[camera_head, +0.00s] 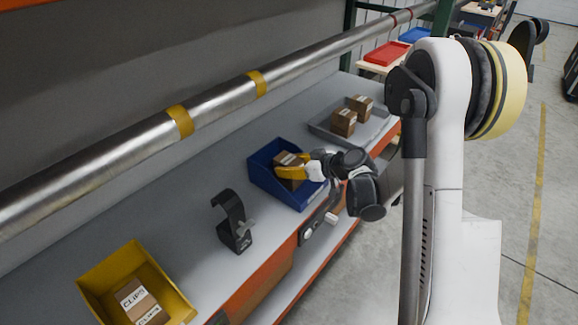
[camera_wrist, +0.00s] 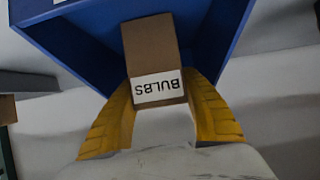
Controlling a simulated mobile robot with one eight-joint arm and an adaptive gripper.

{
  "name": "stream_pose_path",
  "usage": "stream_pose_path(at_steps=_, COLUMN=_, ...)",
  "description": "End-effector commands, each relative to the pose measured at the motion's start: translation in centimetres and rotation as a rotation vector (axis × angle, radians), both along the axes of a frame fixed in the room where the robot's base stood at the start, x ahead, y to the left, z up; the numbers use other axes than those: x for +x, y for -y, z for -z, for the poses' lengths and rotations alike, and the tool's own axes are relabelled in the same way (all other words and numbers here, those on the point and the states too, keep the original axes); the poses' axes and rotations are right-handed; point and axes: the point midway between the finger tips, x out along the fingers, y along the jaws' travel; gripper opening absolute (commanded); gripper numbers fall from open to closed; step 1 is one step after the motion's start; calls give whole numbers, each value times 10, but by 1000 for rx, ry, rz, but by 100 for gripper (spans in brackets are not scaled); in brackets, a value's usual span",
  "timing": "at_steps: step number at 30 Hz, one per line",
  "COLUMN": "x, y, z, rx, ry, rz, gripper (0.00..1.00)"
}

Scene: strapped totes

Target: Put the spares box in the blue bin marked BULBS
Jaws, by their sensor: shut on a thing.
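My gripper (camera_head: 291,172) reaches into the blue bin (camera_head: 262,177) on the shelf from the right. In the wrist view its yellow fingers (camera_wrist: 158,88) are shut on a brown box (camera_wrist: 150,45) whose white label reads BULBS, upside down. The box lies between the fingers, over or inside the blue bin (camera_wrist: 75,45); I cannot tell whether it touches the bottom. The box also shows in the head view (camera_head: 287,158), partly hidden by the fingers. The bin's own marking is not readable. No box in view is readable as spares.
A grey tray (camera_head: 322,130) behind holds two brown boxes (camera_head: 343,122) with unreadable labels. A yellow bin (camera_head: 108,268) at front left holds a box (camera_head: 138,300) labelled CLIPS. A black curved stand (camera_head: 236,225) is between the bins. A metal rail (camera_head: 220,102) runs above the shelf.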

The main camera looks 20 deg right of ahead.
Motion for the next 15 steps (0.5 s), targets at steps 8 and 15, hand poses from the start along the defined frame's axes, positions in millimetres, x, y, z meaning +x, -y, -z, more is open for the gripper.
stream_pose_path(at_steps=8, x=0, y=0, z=2, rx=0, ry=0, rz=0, gripper=69)
stream_pose_path(at_steps=15, x=0, y=0, z=-1, rx=0, ry=0, rz=0, gripper=69)
